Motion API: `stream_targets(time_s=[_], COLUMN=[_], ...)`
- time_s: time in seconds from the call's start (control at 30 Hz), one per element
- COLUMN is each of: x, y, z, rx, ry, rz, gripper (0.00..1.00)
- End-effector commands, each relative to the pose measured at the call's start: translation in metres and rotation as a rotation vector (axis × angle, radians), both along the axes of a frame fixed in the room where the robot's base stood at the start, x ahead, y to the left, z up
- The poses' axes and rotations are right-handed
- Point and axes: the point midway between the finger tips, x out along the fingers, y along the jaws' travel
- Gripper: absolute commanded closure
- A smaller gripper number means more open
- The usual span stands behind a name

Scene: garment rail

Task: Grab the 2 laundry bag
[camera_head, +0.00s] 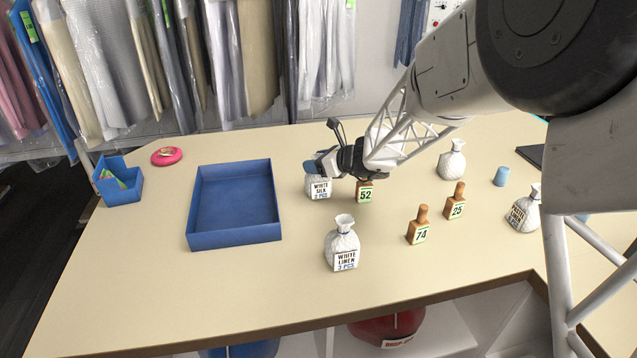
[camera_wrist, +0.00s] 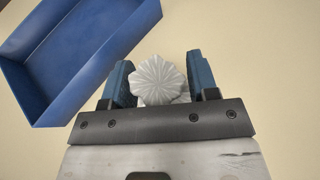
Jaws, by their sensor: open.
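A small white tied bag (camera_head: 319,191) stands on the counter right of the blue tray, labelled "WHITE SILK" with a piece count too small to read surely, perhaps 2. My gripper (camera_head: 322,168) is over it, partly hiding its top in the head view. In the wrist view the bag's pleated white top (camera_wrist: 158,76) lies between the two blue fingers of my open gripper (camera_wrist: 160,80), nearer the left finger. Another white bag (camera_head: 342,240), labelled "WHITE LINEN 3 PCS", stands nearer the front. White bags also stand at the back right (camera_head: 452,161) and far right (camera_head: 525,210).
An empty blue tray (camera_head: 236,237) is left of the silk bag and shows in the wrist view (camera_wrist: 95,60). Wooden markers 52 (camera_head: 365,193), 74 (camera_head: 418,228) and 25 (camera_head: 455,204) stand nearby; 52 is close to my gripper. A blue cup (camera_head: 501,177) is at right.

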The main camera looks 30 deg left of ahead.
Motion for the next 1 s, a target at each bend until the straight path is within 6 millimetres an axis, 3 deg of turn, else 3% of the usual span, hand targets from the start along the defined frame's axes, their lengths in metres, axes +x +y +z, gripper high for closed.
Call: stream_targets(time_s=[0.2, 0.7, 0.77, 1.0], x=[-0.0002, -0.0001, -0.0001, -0.0001], y=[0.0105, 0.0101, 0.0101, 0.01], z=[-0.0042, -0.0044, -0.0044, -0.0043], rx=[0.0, 0.0, 0.0, 0.0], ry=[0.0, 0.0, 0.0, 0.0], rz=[0.001, 0.0, 0.0, 0.0], gripper=[0.46, 0.46, 0.52, 0.89])
